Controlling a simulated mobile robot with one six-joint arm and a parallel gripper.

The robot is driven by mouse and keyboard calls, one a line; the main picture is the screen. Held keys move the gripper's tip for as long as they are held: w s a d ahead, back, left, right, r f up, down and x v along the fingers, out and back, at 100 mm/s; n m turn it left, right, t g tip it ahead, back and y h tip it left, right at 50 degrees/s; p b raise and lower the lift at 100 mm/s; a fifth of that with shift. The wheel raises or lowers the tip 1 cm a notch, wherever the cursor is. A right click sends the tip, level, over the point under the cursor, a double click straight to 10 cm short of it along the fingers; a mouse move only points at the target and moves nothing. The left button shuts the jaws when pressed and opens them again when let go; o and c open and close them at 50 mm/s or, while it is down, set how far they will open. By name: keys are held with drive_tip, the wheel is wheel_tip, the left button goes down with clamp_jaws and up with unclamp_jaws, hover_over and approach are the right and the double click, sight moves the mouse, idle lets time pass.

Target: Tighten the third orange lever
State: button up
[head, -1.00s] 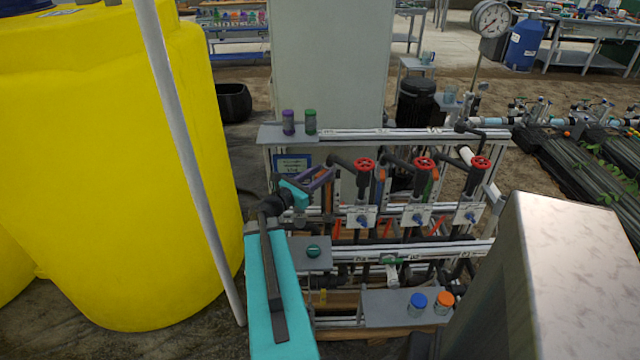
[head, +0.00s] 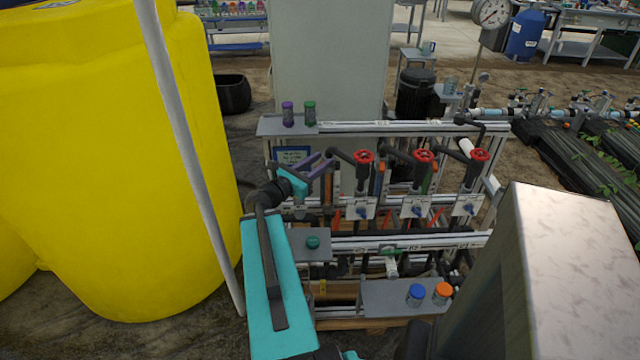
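Several small orange-red levers sit on the lower pipes of the skid, below the red handwheels. One is at the left (head: 337,221), one in the middle (head: 388,224) and one farther right (head: 436,218). The right one is the third from the left; pipes and plates partly cover it, and its exact angle is hard to tell. My gripper (head: 320,163), with purple fingers on a teal body, is at the left end of the skid, above and left of the levers. Its two fingers look apart, with nothing seen between them.
Three red handwheels (head: 424,156) stand above tagged valves with blue knobs. Purple-lidded (head: 288,114) and green-lidded jars stand on the upper left shelf. Blue-lidded and orange-lidded jars (head: 442,293) stand on the lower shelf. A yellow tank (head: 110,180) and grey pole (head: 185,150) are left.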

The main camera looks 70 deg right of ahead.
drive_tip(key=shift+s+a+r+p, duration=0.2)
drive_tip(key=shift+a+p, duration=0.3)
drive_tip(key=shift+p, duration=0.95)
drive_tip(key=s+a+p, duration=0.4)
drive_tip(key=a+p, duration=0.7)
drive_tip(key=p, duration=0.8)
drive_tip(key=shift+s+r, duration=0.15)
drive_tip(key=shift+r, duration=0.3)
